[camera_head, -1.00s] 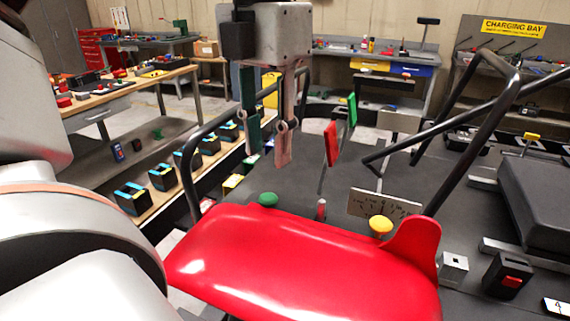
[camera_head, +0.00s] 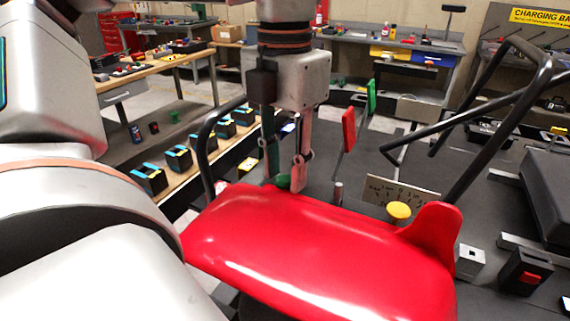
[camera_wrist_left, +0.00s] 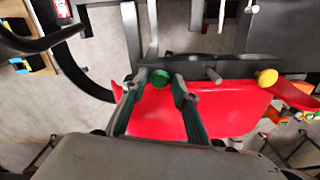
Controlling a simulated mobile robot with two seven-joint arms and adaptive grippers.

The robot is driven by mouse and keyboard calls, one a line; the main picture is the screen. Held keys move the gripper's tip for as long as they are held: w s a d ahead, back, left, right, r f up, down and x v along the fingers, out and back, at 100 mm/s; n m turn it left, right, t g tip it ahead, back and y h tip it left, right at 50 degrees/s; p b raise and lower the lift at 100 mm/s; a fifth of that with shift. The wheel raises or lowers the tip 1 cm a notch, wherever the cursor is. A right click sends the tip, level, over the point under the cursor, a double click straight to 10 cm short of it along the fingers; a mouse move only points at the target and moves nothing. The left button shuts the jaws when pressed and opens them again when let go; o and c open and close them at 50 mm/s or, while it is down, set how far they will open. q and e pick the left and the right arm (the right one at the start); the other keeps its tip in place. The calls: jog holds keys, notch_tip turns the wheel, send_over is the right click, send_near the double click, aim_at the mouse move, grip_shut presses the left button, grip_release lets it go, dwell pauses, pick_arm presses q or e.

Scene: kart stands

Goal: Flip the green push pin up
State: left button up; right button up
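The green push pin (camera_head: 283,181) has a round green head and sits at the far left edge of the red kart seat (camera_head: 330,245). My left gripper (camera_head: 284,182) points down over it, with one finger on each side in the head view. In the left wrist view, the green head (camera_wrist_left: 161,78) lies between the two fingertips of my open left gripper (camera_wrist_left: 161,80). I cannot tell whether either finger touches it. The pin's lower part is hidden. My right gripper is out of view.
A yellow knob (camera_head: 398,211) stands at the seat's back right, with a grey post (camera_head: 338,193) between it and the gripper. Red (camera_head: 349,130) and green (camera_head: 371,97) pedals and a black tube frame (camera_head: 500,110) stand beyond.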

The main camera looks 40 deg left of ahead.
aim_at(284, 177)
pick_arm(q)
grip_shut()
jog(key=shift+r, duration=0.9)
jog(key=shift+w, duration=0.1)
jog(key=shift+o, duration=0.3)
grip_release()
notch_tip(284, 177, up, 12)
